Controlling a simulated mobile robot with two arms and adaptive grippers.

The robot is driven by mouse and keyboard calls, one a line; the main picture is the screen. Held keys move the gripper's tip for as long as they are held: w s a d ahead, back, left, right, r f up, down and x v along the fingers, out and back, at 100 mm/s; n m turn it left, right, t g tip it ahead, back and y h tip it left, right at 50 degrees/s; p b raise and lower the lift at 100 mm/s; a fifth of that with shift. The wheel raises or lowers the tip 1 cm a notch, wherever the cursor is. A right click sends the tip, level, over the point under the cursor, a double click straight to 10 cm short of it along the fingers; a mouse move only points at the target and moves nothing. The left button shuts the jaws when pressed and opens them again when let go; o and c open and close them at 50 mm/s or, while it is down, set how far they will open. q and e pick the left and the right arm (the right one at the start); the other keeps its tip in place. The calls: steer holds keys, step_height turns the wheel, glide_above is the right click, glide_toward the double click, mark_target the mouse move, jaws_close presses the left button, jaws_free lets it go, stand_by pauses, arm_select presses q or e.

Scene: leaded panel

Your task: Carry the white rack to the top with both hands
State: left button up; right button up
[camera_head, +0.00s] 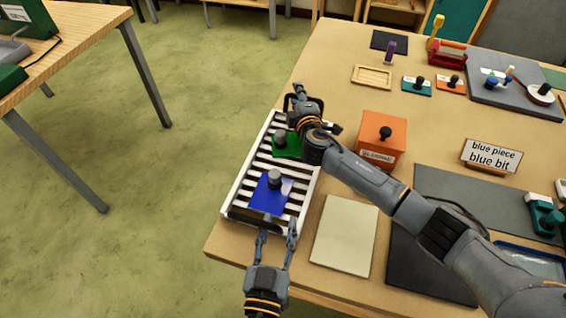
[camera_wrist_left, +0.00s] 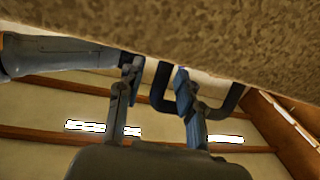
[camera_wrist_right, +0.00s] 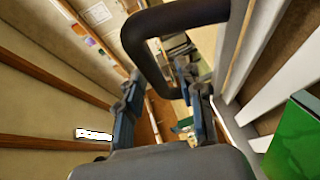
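The white slatted rack (camera_head: 246,165) lies at the table's left edge. On it are a green piece (camera_head: 289,148) and a blue piece (camera_head: 266,199), each with a knob. My left gripper (camera_head: 277,229) is at the rack's near end. In the left wrist view its fingers are apart, with part of a dark handle (camera_wrist_left: 168,104) between them. My right gripper (camera_head: 298,95) is at the far end. In the right wrist view its fingers are apart around part of a dark handle (camera_wrist_right: 150,60); white slats (camera_wrist_right: 262,104) show beside it. Contact with either handle is unclear.
An orange box (camera_head: 383,138) with a black knob stands right of the rack, near my right arm. A cream panel (camera_head: 345,236) lies at the near right. A sign (camera_head: 492,156) reads "blue piece blue bit". Floor lies left of the table; another table (camera_head: 85,28) stands at upper left.

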arm_select(q)
jaws_close()
arm_select(e)
jaws_close()
